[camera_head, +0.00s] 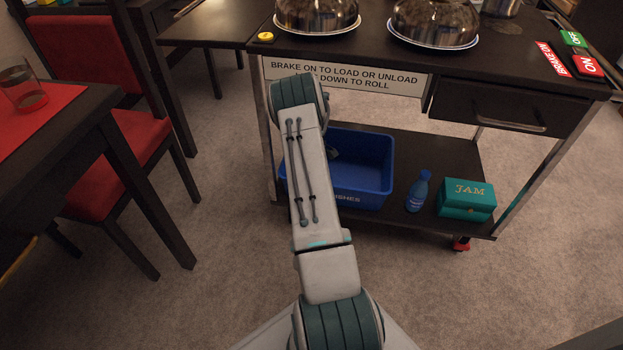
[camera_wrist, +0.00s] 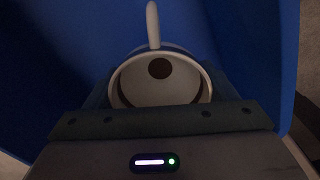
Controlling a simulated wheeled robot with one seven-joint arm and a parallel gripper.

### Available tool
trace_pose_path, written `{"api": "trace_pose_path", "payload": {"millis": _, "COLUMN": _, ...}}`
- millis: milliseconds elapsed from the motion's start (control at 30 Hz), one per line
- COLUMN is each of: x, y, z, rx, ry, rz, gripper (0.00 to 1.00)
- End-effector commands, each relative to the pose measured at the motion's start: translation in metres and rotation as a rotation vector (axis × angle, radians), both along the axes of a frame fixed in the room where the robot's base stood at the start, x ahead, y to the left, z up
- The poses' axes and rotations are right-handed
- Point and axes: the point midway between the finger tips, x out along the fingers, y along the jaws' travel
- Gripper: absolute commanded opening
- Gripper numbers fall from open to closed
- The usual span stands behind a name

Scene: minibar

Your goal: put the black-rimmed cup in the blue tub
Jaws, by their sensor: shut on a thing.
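The blue tub (camera_head: 372,178) stands on the lower shelf of the trolley, behind my arm. Its blue walls also fill much of the wrist view (camera_wrist: 60,50). In the wrist view my gripper (camera_wrist: 160,108) is shut on a pale cup (camera_wrist: 158,88), seen from above with its handle pointing up in the picture. The cup has a dark round patch inside; its rim looks pale in this dim light, so I cannot make out a black rim. The cup is within the tub's walls; whether it touches the floor is unclear. My arm hides the gripper in the head view.
A blue bottle (camera_head: 418,191) and a teal jam box (camera_head: 467,200) stand right of the tub. The trolley's top (camera_head: 375,50) overhangs the shelf, with domed dishes on it. A table with a glass (camera_head: 22,88) and a red chair (camera_head: 90,60) are at left.

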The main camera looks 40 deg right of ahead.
Motion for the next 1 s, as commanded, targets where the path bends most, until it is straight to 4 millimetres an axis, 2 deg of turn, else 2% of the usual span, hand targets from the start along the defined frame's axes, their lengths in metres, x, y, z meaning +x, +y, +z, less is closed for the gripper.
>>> {"api": "trace_pose_path", "payload": {"millis": 33, "x": -0.001, "y": 0.0, "z": -0.01, "rx": 0.0, "ry": 0.002, "rz": 0.0, "gripper": 0.52}}
{"api": "trace_pose_path", "payload": {"millis": 167, "x": 0.0, "y": 0.0, "z": -0.029, "rx": 0.0, "ry": 0.001, "rz": -0.001, "gripper": 0.52}}
{"api": "trace_pose_path", "payload": {"millis": 567, "x": 0.0, "y": 0.0, "z": -0.034, "rx": 0.0, "ry": 0.0, "rz": -0.002, "gripper": 0.52}}
{"api": "trace_pose_path", "payload": {"millis": 600, "x": 0.0, "y": 0.0, "z": -0.033, "rx": 0.0, "ry": 0.0, "rz": -0.002, "gripper": 0.89}}
{"api": "trace_pose_path", "payload": {"millis": 633, "x": 0.0, "y": 0.0, "z": -0.033, "rx": 0.0, "ry": 0.0, "rz": -0.002, "gripper": 0.98}}
{"api": "trace_pose_path", "payload": {"millis": 667, "x": 0.0, "y": 0.0, "z": -0.033, "rx": 0.0, "ry": 0.001, "rz": -0.002, "gripper": 1.0}}
{"api": "trace_pose_path", "payload": {"millis": 1000, "x": 0.0, "y": 0.0, "z": -0.027, "rx": 0.0, "ry": 0.001, "rz": -0.001, "gripper": 1.0}}
